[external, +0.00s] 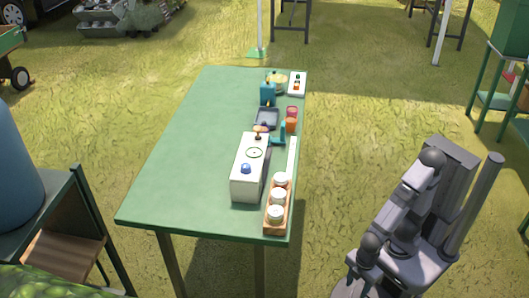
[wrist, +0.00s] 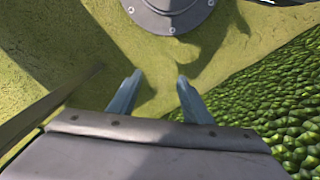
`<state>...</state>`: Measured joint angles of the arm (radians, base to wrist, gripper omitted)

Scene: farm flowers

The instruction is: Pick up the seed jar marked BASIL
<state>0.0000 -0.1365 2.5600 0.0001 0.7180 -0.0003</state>
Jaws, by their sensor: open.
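Several white-lidded jars stand in a row in a wooden rack (external: 266,229) at the near right end of the green table (external: 180,150) in the external view. The nearest jar (external: 275,213), the middle jar (external: 278,196) and the far jar (external: 281,180) show mostly their lids. No label can be read, so I cannot tell which one is marked BASIL. My gripper (wrist: 153,92) is open and empty in the wrist view, pointing down over grass. In the external view my arm is folded beside its base, right of the table and apart from the jars.
A white box (external: 249,168) with a blue knob stands directly left of the rack. Behind it are a dark tray (external: 266,118), a blue container (external: 267,94), and red and orange pots (external: 291,120). The table's left half is clear. Grass separates my base from the table.

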